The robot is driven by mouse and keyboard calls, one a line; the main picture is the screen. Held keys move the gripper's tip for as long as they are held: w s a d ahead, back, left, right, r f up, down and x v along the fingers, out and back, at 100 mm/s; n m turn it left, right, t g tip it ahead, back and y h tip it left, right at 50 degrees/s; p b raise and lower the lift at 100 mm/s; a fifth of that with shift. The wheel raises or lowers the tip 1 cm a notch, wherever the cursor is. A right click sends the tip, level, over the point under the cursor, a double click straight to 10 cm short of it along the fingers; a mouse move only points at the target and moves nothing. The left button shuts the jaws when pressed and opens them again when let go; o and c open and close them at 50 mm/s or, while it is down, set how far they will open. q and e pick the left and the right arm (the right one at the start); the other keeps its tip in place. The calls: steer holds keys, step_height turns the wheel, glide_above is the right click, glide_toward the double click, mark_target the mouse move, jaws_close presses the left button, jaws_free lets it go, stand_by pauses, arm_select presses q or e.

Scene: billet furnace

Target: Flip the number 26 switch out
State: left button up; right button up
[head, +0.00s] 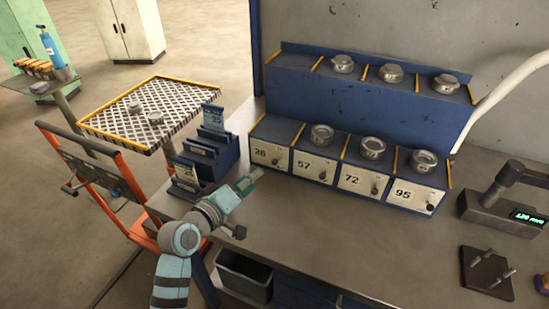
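The white panel marked 26 (259,151) is at the left end of the lower row of the blue rack. Its small dark switch (275,161) is at the panel's lower right; which way it points is too small to tell. My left gripper (252,178) is just below and left of this panel, over the bench edge and seemingly apart from the switch. Its fingers are too small to show whether they are open. My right gripper is not in view.
Panels 57 (304,166), 72 (352,180) and 95 (406,195) continue right, with metal pots above them. A blue card holder (226,152) stands close left of my gripper. The bench (330,225) is clear in front of the panels.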

mark_target(273, 163)
arm_select(q)
steer(key=b+x, duration=0.1)
steer(key=x, duration=0.5)
steer(key=shift+w+d+b, duration=0.25)
steer(key=shift+d+b, duration=0.1)
steer(key=shift+d, duration=0.1)
steer(key=x, duration=0.4)
steer(key=shift+w+f+b, duration=0.15)
steer(key=shift+w+b, duration=0.25)
steer(key=shift+s, duration=0.15)
steer(key=shift+c, duration=0.3)
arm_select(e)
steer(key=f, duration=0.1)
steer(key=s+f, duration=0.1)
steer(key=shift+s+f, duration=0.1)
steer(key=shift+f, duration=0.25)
